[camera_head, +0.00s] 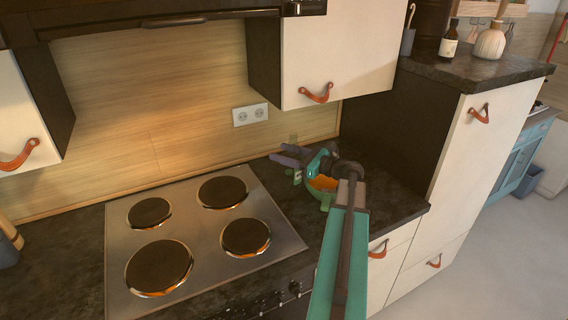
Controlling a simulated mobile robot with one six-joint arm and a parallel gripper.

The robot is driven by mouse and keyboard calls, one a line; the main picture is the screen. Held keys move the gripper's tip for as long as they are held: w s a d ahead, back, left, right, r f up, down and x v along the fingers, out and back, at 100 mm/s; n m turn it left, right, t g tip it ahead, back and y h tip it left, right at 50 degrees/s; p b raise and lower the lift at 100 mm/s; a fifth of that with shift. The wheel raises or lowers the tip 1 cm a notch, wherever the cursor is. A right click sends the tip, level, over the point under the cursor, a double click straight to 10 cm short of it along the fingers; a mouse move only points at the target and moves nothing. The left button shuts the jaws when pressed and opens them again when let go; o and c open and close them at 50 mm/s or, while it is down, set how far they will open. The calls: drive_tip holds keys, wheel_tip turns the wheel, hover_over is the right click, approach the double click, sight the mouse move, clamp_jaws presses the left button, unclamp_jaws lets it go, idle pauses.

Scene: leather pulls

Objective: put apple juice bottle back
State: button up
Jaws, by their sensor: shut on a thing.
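My gripper (291,155) is over the dark counter, to the right of the stove, with its dark fingers pointing left. It is shut on a small greenish thing (297,176), which shows below the fingers. The fingers hide most of it, so I cannot tell for certain that it is the apple juice bottle. A dark brown bottle (449,42) with a pale label stands upright on the tall cabinet's top at the upper right, apart from my gripper.
The four-plate stove (122,230) fills the left counter. A wall cabinet (345,50) hangs above the gripper. A round vase (490,42) stands beside the brown bottle.

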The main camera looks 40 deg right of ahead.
drive_tip(key=shift+f+p, duration=0.7)
drive_tip(key=shift+f, duration=1.5)
drive_tip(key=o, duration=1.6)
drive_tip(key=shift+c, duration=0.2)
drive_tip(key=shift+r, duration=0.2)
drive_tip(key=shift+s+f, duration=0.15)
drive_tip(key=shift+s, duration=0.1)
drive_tip(key=b+v, duration=0.4)
drive_tip(key=v, duration=0.5)
drive_tip(key=shift+s+d, duration=0.1)
drive_tip(key=shift+s, duration=0.15)
drive_tip(key=shift+b+v, duration=0.55)
drive_tip(key=shift+v, duration=0.45)
